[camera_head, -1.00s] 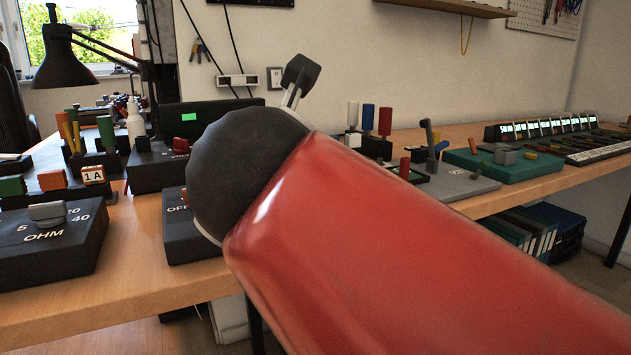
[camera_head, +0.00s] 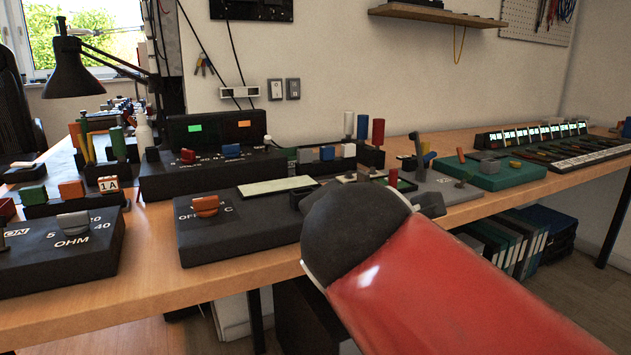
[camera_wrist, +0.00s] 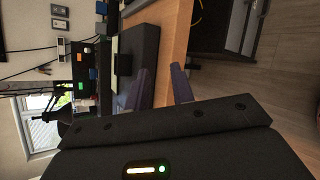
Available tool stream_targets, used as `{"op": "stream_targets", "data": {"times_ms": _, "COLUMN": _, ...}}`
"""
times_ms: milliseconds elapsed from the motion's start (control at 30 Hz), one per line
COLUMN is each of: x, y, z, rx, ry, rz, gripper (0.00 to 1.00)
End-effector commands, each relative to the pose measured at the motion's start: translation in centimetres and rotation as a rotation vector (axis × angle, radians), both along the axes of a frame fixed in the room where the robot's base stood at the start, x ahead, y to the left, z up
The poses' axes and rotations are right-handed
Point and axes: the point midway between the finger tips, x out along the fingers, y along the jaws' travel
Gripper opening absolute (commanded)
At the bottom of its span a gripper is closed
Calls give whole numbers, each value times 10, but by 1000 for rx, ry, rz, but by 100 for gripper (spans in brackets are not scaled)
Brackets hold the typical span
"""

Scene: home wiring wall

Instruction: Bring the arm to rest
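My arm crosses the lower right of the head view, with a red link and a dark rounded joint. In that view my gripper is mostly hidden behind the arm. In the wrist view the two fingers of my gripper (camera_wrist: 163,78) stand apart, with the orange wooden bench edge between them. No object shows between the fingers. The wooden bench (camera_head: 150,290) runs behind the arm in the head view.
A black box with an orange knob (camera_head: 205,207) and an OHM box (camera_head: 70,245) stand at the bench's front left. A lamp (camera_head: 75,70) stands behind. A green board (camera_head: 495,172) lies further right. Binders (camera_head: 520,245) stand below the bench. Floor at lower right looks clear.

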Motion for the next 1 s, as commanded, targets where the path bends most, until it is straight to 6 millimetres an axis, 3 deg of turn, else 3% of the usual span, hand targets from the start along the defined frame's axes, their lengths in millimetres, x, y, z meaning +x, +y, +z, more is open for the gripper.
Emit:
{"op": "stream_targets", "data": {"times_ms": 167, "x": -19, "y": -54, "z": -32, "rx": 439, "ry": 135, "rz": -375, "gripper": 24}}
{"op": "stream_targets", "data": {"times_ms": 300, "x": -49, "y": -91, "z": -68, "rx": 862, "ry": 227, "rz": -781, "gripper": 24}}
{"op": "stream_targets", "data": {"times_ms": 500, "x": -90, "y": -116, "z": -109, "rx": 1324, "ry": 289, "rz": -1288, "gripper": 24}}
{"op": "stream_targets", "data": {"times_ms": 700, "x": -108, "y": -121, "z": -128, "rx": 1514, "ry": 302, "rz": -1526, "gripper": 24}}
{"op": "stream_targets", "data": {"times_ms": 1000, "x": -110, "y": -120, "z": -130, "rx": 1531, "ry": 301, "rz": -1546, "gripper": 24}}
